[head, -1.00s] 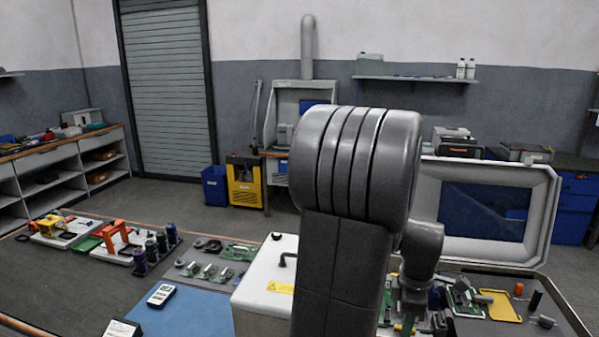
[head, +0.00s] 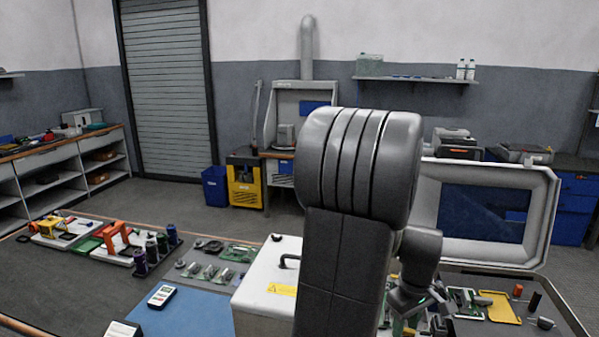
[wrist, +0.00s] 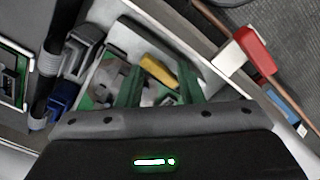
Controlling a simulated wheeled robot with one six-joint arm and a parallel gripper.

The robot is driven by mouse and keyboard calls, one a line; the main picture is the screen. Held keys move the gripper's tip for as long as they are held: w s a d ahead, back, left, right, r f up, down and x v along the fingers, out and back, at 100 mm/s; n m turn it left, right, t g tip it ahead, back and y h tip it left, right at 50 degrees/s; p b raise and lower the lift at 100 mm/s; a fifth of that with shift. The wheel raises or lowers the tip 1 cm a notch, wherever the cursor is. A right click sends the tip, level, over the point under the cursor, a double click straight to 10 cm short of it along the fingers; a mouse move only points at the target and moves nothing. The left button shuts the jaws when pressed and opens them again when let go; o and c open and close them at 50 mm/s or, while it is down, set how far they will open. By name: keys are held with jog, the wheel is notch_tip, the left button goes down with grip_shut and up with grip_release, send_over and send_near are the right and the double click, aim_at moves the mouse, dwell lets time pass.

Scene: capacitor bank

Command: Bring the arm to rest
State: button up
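My arm (head: 345,230) stands upright in the middle of the head view, with its large grey elbow on top and the wrist (head: 420,258) bent down on the right. My gripper (wrist: 159,80) shows in the wrist view with its two green fingers apart. Nothing is clearly held between them. Behind the fingers lies a green circuit board (wrist: 98,82) with a yellow part (wrist: 158,70) on it. In the head view the fingers are mostly hidden behind the arm and among the parts on the right.
A white box with a black handle (head: 268,275) stands just left of my arm. An open case lid (head: 492,258) rises at the right, behind a yellow tray (head: 500,306) and small parts. A blue mat (head: 190,318), a meter (head: 162,297) and spools (head: 150,249) lie left.

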jog(key=shift+m, duration=0.7)
